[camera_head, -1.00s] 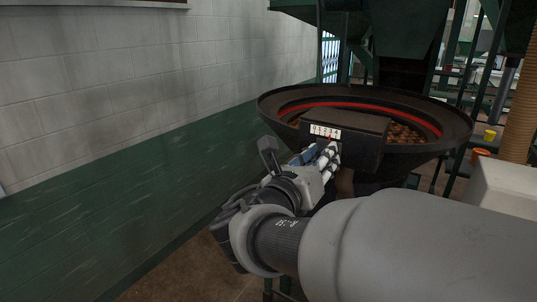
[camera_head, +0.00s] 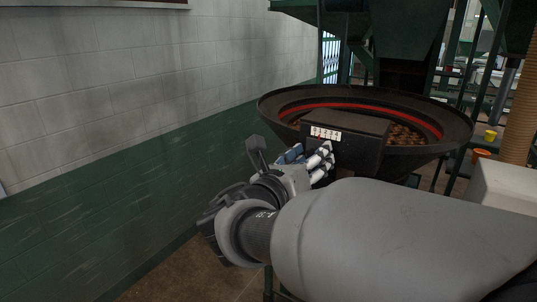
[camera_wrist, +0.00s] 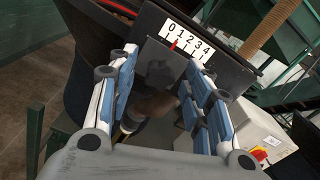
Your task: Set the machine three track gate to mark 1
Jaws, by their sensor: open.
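The machine's round dark bowl (camera_head: 455,124) has a red inner ring and brown pieces inside. A dark box on its near side carries a white scale plate (camera_head: 326,133), numbered 0 to 4 in the wrist view (camera_wrist: 186,43). A red pointer (camera_wrist: 174,43) shows at the low end of the scale, near 0 and 1; its exact reading is hard to tell. Below it is a dark flat plate with a dark knob-like shape (camera_wrist: 160,73). My gripper (camera_head: 323,157) is open and empty, just in front of the box. In the wrist view its fingers (camera_wrist: 162,62) flank the knob-like shape.
A white block wall with a green lower part (camera_head: 120,200) stands at the left. Green frame posts (camera_head: 455,45) and a brown ribbed hose (camera_head: 522,110) are at the right. A light cabinet with a red and yellow switch (camera_wrist: 259,155) stands at lower right.

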